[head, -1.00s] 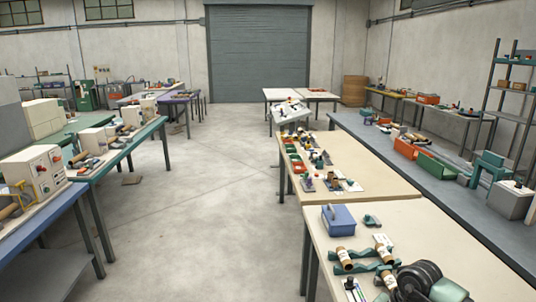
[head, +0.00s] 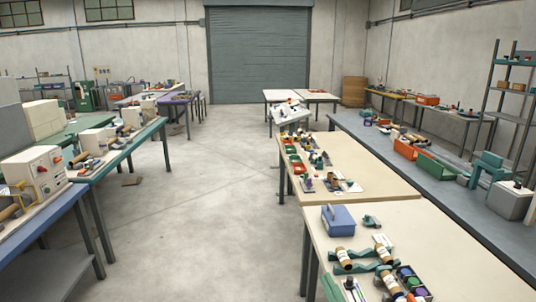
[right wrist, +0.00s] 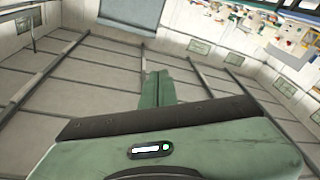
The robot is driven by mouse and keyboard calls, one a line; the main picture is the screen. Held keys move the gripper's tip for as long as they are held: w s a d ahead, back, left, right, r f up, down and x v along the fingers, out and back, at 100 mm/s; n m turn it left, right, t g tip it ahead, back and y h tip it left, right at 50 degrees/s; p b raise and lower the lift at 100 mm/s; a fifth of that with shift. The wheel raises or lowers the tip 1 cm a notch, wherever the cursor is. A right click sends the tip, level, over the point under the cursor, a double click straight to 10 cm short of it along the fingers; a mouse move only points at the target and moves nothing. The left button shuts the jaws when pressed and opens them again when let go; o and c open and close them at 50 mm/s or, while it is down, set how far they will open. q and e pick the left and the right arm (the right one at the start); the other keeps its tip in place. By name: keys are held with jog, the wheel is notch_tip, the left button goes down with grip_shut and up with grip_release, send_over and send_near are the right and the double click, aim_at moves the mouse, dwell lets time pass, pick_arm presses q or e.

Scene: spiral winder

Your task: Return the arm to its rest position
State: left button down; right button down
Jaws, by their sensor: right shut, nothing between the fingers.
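My right gripper (right wrist: 158,88) shows in the right wrist view as two green fingers pressed together with nothing between them. Its green palm and dark bar fill the lower part of that view. The rest of my right arm is out of the head view. My left gripper is in neither view.
The near cream table (head: 440,240) holds a blue box (head: 338,218), teal cradles with brown-and-white rolls (head: 343,258) and a dark tray with coloured round parts (head: 410,280). A long grey bench (head: 440,185) runs along the right.

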jog(key=s+d+f+m+g+h, duration=0.3)
jog(key=s+d+f+g, duration=0.15)
jog(key=f, duration=0.25)
jog(key=s+d+f+m+g+h, duration=0.3)
jog(key=s+d+f, duration=0.15)
jog(key=f, duration=0.25)
jog(key=s+a+f+g+y, duration=0.1)
jog(key=s+f+g, duration=0.35)
jog(key=s, duration=0.45)
jog(key=s+a+f+g, duration=0.1)
jog(key=s+f+g, duration=0.35)
jog(key=s, duration=0.55)
jog(key=s+f+b+x, duration=0.1)
jog(key=s+x, duration=0.2)
jog(key=x, duration=1)
jog(key=s+b+x, duration=0.2)
jog(key=s+x, duration=0.1)
jog(key=x, duration=1.1)
jog(key=s+d+f+g+b, duration=0.1)
jog(key=s+d+f, duration=0.2)
jog(key=s+f, duration=1.5)
jog(key=shift+f+b, duration=0.3)
jog(key=shift+f, duration=0.35)
jog(key=shift+g, duration=0.25)
